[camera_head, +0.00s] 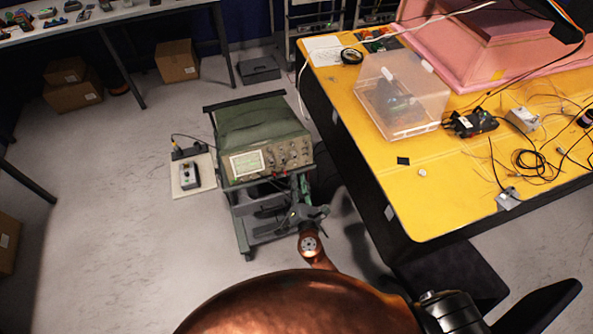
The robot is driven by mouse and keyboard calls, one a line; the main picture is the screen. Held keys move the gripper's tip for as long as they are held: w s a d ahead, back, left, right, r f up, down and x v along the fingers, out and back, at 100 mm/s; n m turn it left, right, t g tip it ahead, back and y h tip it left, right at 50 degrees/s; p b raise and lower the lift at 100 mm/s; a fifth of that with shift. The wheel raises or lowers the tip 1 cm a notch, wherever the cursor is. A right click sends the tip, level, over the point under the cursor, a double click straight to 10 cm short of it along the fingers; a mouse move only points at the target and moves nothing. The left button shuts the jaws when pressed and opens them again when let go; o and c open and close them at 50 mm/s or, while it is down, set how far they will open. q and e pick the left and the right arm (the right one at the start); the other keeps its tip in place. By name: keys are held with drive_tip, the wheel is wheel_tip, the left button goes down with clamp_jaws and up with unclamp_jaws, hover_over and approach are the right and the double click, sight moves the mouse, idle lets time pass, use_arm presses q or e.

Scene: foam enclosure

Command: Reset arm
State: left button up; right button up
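A copper-coloured arm link of mine rises from behind my rounded copper body at the bottom of the head view. At its end is a small grey-green gripper, which I take as my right gripper (305,214). It appears in front of the lower part of the instrument cart (242,222), left of the yellow table. Its fingers blend with the cart's frame, so I cannot tell whether they are open or shut. I see nothing clearly held in it. My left gripper is not in view.
The yellow table (440,205) at right carries a clear plastic box (402,95), cables, small electronics and pink foam (480,50). A green oscilloscope (262,135) sits on the cart. Cardboard boxes (177,60) stand at the back. The grey floor at left is largely clear.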

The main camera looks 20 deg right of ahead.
drive_tip(key=shift+s+a, duration=0.15)
drive_tip(key=shift+s, duration=0.7)
drive_tip(key=s+d+f+m+g, duration=0.2)
drive_tip(key=d+f+m, duration=0.1)
drive_tip(key=f, duration=0.6)
drive_tip(key=s+d+f+m+g, duration=0.2)
drive_tip(key=s+f+g, duration=0.1)
drive_tip(key=f, duration=0.7)
drive_tip(key=s+d+f+m+g, duration=0.2)
drive_tip(key=s+d+f+m, duration=0.1)
drive_tip(key=s+f, duration=0.55)
drive_tip(key=s+d+f+m+g, duration=0.3)
drive_tip(key=s+f+m, duration=0.15)
drive_tip(key=f, duration=0.65)
drive_tip(key=s+d+f+m+g, duration=0.1)
drive_tip(key=s+f+m, duration=0.3)
drive_tip(key=s, duration=0.8)
drive_tip(key=s+d+f+m+g+y, duration=0.1)
drive_tip(key=s+d+f+m+g, duration=0.1)
drive_tip(key=s+f, duration=0.5)
drive_tip(key=s+d+f+m+g+y, duration=0.1)
drive_tip(key=s+f+m, duration=0.5)
drive_tip(key=s, duration=1.1)
drive_tip(key=shift+s+d+m+g, duration=0.4)
drive_tip(key=shift+d+m+g, duration=0.2)
drive_tip(key=shift+g, duration=0.6)
drive_tip(key=shift+w, duration=0.1)
